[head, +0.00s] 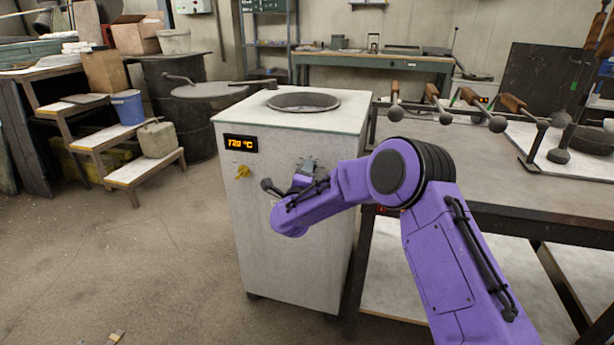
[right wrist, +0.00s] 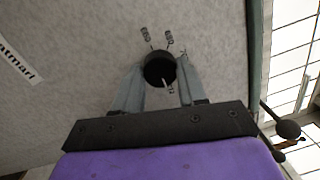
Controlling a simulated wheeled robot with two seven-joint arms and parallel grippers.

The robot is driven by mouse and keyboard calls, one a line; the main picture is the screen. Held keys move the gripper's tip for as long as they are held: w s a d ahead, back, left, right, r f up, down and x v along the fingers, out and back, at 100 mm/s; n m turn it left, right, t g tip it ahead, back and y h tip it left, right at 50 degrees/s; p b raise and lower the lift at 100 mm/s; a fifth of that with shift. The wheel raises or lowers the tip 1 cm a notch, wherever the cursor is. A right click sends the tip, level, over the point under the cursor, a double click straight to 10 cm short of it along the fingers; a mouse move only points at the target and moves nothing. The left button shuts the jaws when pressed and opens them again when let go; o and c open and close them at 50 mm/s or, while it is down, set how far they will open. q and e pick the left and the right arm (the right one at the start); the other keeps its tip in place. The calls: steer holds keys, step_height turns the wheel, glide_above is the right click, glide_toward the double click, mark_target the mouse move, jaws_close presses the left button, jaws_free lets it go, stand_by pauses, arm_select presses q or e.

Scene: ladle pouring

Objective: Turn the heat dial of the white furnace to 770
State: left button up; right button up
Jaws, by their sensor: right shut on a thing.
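The white furnace (head: 285,235) stands in the middle of the head view, with a round opening (head: 303,102) in its top. Its display (head: 240,143) shows orange digits that look like 720 °C. The heat dial (right wrist: 159,66) is a round black knob with a pale pointer line, seen in the right wrist view. My right gripper (right wrist: 161,92) is shut on it, with one grey finger on each side. In the head view my purple right arm reaches to the furnace front and hides most of the dial. My left gripper is not in view.
A workbench (head: 500,165) with several wooden-handled ladles stands close at the right. Steps with a blue bucket (head: 128,107) and a black drum (head: 200,115) are at the left.

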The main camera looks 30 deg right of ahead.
stand_by(0.3)
steer(key=o, duration=1.1)
steer(key=shift+c, duration=0.2)
steer(key=shift+s+a, duration=0.1)
steer(key=v, duration=1)
steer(key=shift+f, duration=0.15)
steer(key=shift+a, duration=0.1)
